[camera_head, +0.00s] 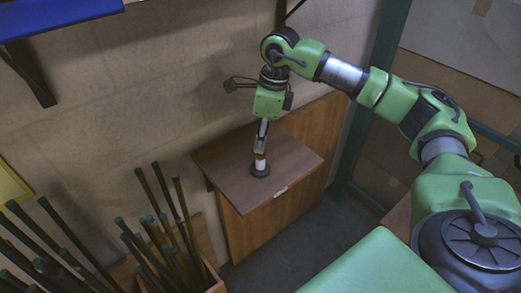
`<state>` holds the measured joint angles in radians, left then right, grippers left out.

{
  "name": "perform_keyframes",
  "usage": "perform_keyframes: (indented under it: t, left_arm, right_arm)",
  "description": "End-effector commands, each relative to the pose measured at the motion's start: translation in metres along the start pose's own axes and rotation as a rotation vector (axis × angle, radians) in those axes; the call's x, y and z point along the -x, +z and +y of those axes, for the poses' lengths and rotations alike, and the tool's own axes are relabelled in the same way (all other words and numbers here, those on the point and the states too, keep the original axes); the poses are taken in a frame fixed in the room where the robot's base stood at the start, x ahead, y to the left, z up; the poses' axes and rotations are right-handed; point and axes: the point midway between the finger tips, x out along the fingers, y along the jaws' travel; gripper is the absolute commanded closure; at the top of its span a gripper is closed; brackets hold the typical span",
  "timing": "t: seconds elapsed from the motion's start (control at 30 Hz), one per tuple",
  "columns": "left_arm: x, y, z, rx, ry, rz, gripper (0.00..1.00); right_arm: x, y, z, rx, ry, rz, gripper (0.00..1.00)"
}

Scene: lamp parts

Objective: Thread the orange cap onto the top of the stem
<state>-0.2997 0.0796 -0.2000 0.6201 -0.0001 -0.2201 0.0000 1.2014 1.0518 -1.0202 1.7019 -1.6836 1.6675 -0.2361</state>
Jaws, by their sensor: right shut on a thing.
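My right gripper (261,149) comes down from above and is shut on the orange cap (260,156), of which only a thin band shows below the fingers. The pale stem (260,164) stands upright right under the cap, on a round dark base (260,170). The cap looks to be at the top of the stem, but at this size I cannot tell whether it touches or is threaded. The fingers hide most of the cap. My left gripper is not in view.
The base stands on a brown wooden cabinet top (225,165) against a tiled wall. A wooden crate (210,258) with several dark rods is at the lower left. A blue shelf (55,15) is at the upper left. The cabinet top around the base is clear.

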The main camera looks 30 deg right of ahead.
Motion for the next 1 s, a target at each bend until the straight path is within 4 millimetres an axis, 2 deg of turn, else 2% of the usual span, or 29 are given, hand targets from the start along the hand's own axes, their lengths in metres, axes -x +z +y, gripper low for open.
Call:
perform_keyframes:
  t: [0.03, 0.3, 0.77, 1.0]
  left_arm:
    - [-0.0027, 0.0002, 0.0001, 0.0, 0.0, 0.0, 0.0]
    - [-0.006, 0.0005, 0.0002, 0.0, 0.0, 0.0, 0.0]
    - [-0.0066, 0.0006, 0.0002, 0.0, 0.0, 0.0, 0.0]
    - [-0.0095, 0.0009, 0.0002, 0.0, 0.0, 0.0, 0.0]
  right_arm:
    - [-0.0076, -0.003, 0.0045, -0.048, 0.004, 0.014, 1.0]
    - [-0.0078, -0.0028, 0.0051, -0.326, -0.039, 0.014, 1.0]
    - [-0.0076, -0.0026, 0.0052, -0.403, -0.05, 0.013, 1.0]
    - [-0.0084, -0.0022, 0.0057, -0.666, -0.093, 0.013, 1.0]
